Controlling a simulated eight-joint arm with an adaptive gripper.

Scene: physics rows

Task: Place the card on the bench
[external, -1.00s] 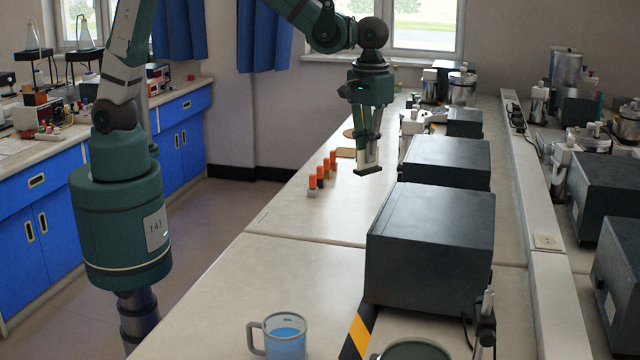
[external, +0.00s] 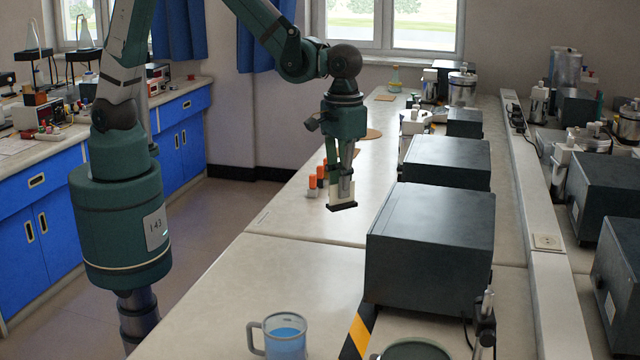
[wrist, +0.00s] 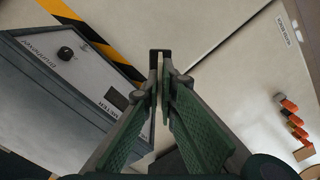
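My gripper (external: 341,190) is above the near-middle of the pale bench (external: 300,275), left of the big dark box. Its fingers are nearly together around a thin card (external: 341,199), pale with a dark lower edge, which hangs down from the fingertips. In the wrist view the card (wrist: 160,54) shows almost edge-on as a dark strip at the tips of my gripper (wrist: 159,85). The card looks clear of the bench top, though the exact gap is hard to tell.
Several orange-capped vials (external: 317,181) stand just left of and behind the gripper. A dark instrument box (external: 430,245) stands to the right. A mug of blue liquid (external: 284,338) and striped tape (external: 357,335) are in front. The bench's front left is clear.

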